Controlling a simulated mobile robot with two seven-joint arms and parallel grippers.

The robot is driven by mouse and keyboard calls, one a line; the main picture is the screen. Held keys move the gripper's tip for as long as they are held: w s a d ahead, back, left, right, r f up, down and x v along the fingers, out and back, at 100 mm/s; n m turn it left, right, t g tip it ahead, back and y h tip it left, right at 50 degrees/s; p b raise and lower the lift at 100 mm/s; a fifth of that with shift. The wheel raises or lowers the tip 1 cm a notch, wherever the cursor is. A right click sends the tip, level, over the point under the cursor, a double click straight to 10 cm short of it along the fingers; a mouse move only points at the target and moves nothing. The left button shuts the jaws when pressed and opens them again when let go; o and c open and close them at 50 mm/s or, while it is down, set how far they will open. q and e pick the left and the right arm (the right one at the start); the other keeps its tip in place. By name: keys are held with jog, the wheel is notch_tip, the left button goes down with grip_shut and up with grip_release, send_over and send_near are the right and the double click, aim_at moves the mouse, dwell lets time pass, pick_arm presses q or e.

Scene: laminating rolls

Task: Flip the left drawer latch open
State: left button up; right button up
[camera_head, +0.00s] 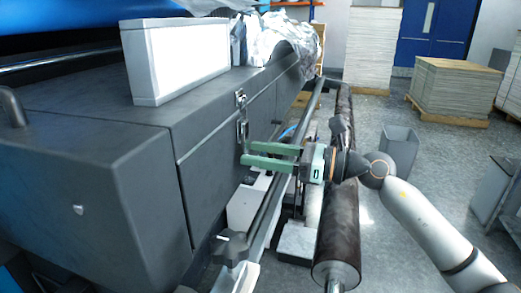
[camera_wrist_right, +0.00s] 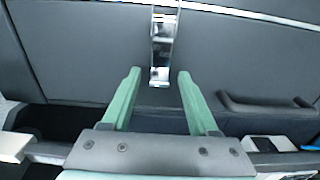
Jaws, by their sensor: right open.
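A metal latch (camera_head: 242,118) sits on the dark grey front of the machine, across the seam between the top panel and the drawer front (camera_head: 215,180). It also shows in the right wrist view (camera_wrist_right: 162,50), upright and centred just beyond the fingertips. My right gripper (camera_head: 246,153) has two green fingers, spread apart, pointing at the drawer front just below the latch. In the right wrist view the open fingers (camera_wrist_right: 158,76) frame the latch's lower end with nothing between them. I cannot tell whether the fingertips touch the panel. My left gripper does not show.
A dark roll (camera_head: 340,215) on a bar runs along the machine front, below and beside my right arm. A black star knob (camera_head: 233,248) stands at the lower front. A white box (camera_head: 177,55) lies on top. Stacked sheets (camera_head: 455,90) stand on a pallet behind; the floor at right is partly clear.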

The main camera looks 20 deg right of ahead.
grip_shut()
dwell(0.5)
